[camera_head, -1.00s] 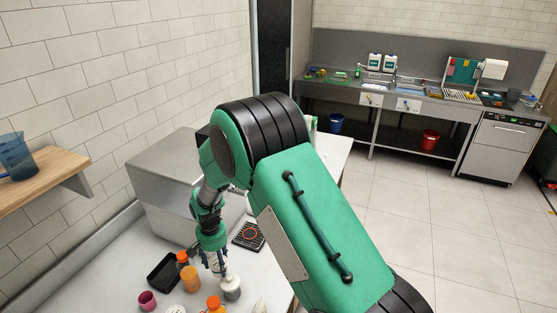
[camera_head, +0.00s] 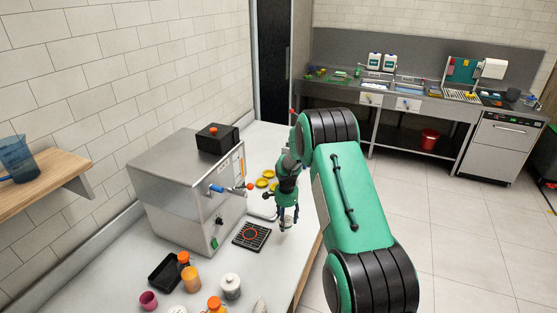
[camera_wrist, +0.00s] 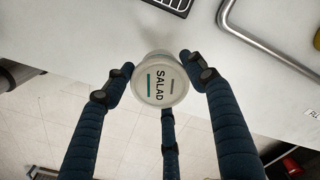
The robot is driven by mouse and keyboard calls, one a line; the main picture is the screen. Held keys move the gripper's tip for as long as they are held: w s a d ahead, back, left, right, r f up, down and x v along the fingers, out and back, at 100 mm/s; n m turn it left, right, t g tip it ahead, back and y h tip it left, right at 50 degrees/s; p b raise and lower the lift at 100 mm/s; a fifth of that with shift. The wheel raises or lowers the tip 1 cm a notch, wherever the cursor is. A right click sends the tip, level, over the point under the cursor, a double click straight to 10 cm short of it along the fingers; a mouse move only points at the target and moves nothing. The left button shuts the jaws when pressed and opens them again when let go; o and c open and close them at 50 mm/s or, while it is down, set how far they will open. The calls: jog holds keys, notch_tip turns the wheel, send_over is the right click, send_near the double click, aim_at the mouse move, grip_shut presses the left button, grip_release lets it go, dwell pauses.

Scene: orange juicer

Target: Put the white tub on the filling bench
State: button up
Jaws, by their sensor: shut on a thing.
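The white tub (camera_wrist: 160,82) has a round lid reading SALAD with a green stripe, seen from above in the wrist view. My gripper (camera_wrist: 157,76) has its dark blue fingers around it and is shut on it. In the head view my gripper (camera_head: 288,219) hangs near the right edge of the bench, right of the black grate, with the tub mostly hidden in its fingers. Whether the tub touches the bench top is unclear.
A steel juicer-like machine (camera_head: 180,195) stands at the left. Near it are a black grate (camera_head: 252,236), yellow discs (camera_head: 263,182), a black tray (camera_head: 165,271), orange-capped bottles (camera_head: 191,279), a pink cup (camera_head: 148,300) and a white jar (camera_head: 231,286). A sink counter (camera_head: 440,103) stands at the back.

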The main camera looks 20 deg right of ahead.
jog(key=d+f+m, duration=0.1)
jog(key=d+m, duration=0.2)
jog(key=d, duration=0.7)
jog(key=shift+w+f+m, duration=0.4)
jog(key=shift+w, duration=0.1)
jog(key=shift+w+d+f, duration=0.25)
jog(key=shift+w+d, duration=0.6)
jog(key=shift+w, duration=1.65)
jog(key=shift+w+d+f, duration=0.25)
jog(key=shift+w+d, duration=0.55)
jog(key=shift+w, duration=1.7)
jog(key=shift+w+d+f, duration=0.25)
jog(key=shift+w+d, duration=0.6)
jog(key=shift+w, duration=1.65)
jog(key=shift+f, duration=1.7)
jog(key=shift+f, duration=0.15)
